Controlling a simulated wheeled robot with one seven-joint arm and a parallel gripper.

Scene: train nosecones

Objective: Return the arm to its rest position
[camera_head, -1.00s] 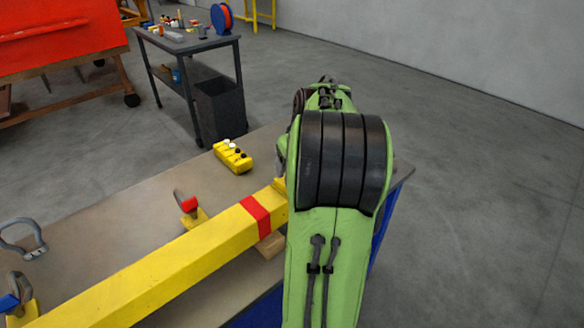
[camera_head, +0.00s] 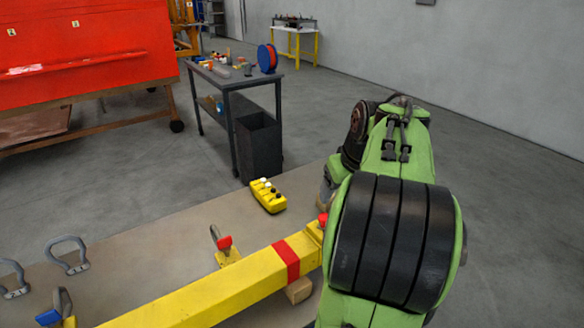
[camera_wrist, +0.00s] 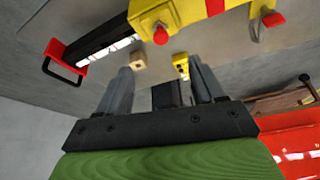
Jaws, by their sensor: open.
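My green arm with black bands fills the right of the head view, bent above the table's right end. My gripper (camera_wrist: 165,85) shows in the wrist view with its two grey fingers apart and nothing between them. In the head view the gripper is hidden behind the arm. A yellow beam (camera_head: 225,295) with a red band lies along the table (camera_head: 140,240). The beam's end also shows at the top of the wrist view (camera_wrist: 185,18), apart from the fingers.
A yellow control box (camera_head: 268,196) and grey shackles (camera_head: 68,256) lie on the table. A dark cart (camera_head: 235,85) with a blue-orange spool (camera_head: 267,58) and a black bin (camera_head: 259,145) stand behind. A red structure (camera_head: 80,50) is at left. Floor at right is clear.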

